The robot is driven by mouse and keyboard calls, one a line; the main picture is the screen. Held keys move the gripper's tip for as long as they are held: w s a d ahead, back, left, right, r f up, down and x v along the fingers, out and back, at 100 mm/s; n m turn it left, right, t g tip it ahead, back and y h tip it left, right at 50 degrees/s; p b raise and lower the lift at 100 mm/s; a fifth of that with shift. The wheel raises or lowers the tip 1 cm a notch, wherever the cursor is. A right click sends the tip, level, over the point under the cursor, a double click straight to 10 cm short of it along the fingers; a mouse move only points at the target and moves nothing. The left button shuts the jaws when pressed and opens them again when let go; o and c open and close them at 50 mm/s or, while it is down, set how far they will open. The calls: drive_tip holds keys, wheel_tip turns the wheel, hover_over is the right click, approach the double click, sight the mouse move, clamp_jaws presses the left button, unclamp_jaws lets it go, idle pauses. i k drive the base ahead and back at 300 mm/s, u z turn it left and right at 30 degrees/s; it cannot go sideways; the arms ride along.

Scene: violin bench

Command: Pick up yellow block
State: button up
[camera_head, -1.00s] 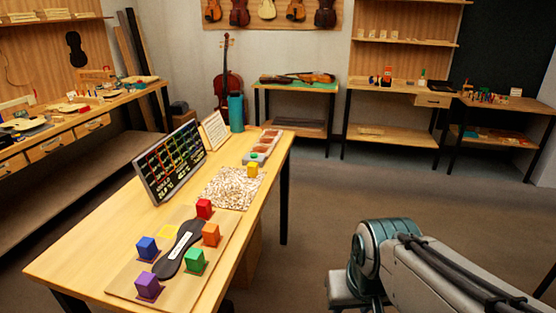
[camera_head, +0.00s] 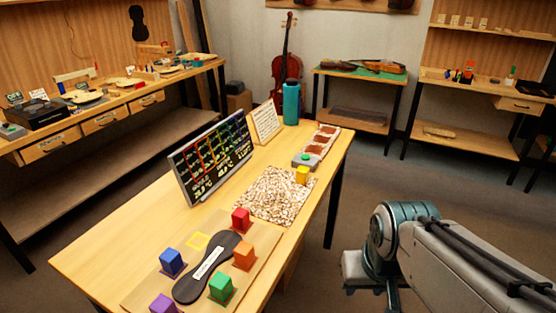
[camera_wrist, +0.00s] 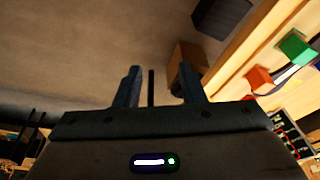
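The block does not show in the wrist view.
Red (camera_head: 241,219), orange (camera_head: 244,256), green (camera_head: 221,287), blue (camera_head: 172,262) and purple (camera_head: 163,304) blocks stand around the board. A display screen (camera_head: 212,157), small sign (camera_head: 266,119) and teal bottle (camera_head: 291,101) stand behind the mat.

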sight(302, 173)
drive_tip(key=u, duration=0.1)
drive_tip(key=i, duration=0.15)
drive_tip(key=z, duration=0.35)
drive_tip(key=k, duration=0.55)
drive_tip(key=z, duration=0.85)
drive_tip(key=i, duration=1.85)
drive_tip(key=u, duration=1.4)
drive_tip(key=i, duration=0.65)
drive_tip(key=u, duration=0.75)
